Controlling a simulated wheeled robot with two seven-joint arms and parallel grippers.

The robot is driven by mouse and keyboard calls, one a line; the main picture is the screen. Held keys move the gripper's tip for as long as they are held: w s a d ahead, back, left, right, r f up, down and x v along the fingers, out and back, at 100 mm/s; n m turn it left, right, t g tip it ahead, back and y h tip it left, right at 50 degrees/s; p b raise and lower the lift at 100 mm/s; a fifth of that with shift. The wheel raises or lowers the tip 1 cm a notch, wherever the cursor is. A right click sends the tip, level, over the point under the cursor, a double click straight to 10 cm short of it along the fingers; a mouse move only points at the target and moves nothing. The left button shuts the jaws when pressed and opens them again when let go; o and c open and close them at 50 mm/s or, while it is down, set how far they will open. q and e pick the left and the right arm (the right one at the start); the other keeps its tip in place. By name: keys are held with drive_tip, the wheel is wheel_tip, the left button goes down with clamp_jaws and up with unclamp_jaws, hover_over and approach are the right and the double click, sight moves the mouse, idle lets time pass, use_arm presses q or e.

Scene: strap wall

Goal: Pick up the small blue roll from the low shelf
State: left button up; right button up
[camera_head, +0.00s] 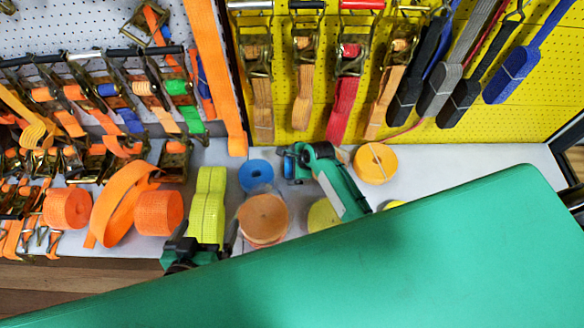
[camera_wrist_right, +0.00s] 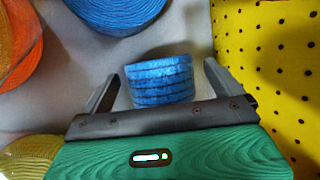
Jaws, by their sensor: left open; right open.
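The small blue roll (camera_wrist_right: 160,80) shows in the right wrist view as a layered stack standing between the two fingers of my right gripper (camera_wrist_right: 160,90). The gripper is open, with a finger on each side and gaps that look clear. In the head view my right gripper (camera_head: 288,164) reaches low over the shelf, and a bit of the small blue roll (camera_head: 297,166) shows at its fingers, mostly hidden. A larger blue roll (camera_head: 256,175) lies just left of it, and also shows in the wrist view (camera_wrist_right: 115,8). My left gripper (camera_head: 200,238) is open by the yellow-green strap rolls.
The grey-white low shelf (camera_head: 440,162) is clear at right. An orange-tan roll (camera_head: 263,218), a yellow-orange roll (camera_head: 376,163) and orange rolls (camera_head: 67,208) stand around. The yellow pegboard (camera_head: 290,120) with hanging straps rises close behind my right gripper.

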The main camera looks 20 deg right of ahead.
drive_tip(key=shift+w+f, duration=0.1)
drive_tip(key=shift+f, duration=0.2)
drive_tip(key=c, duration=1.1)
drive_tip(key=shift+a+r, duration=0.1)
drive_tip(key=shift+r, duration=0.05)
drive_tip(key=shift+c, duration=0.2)
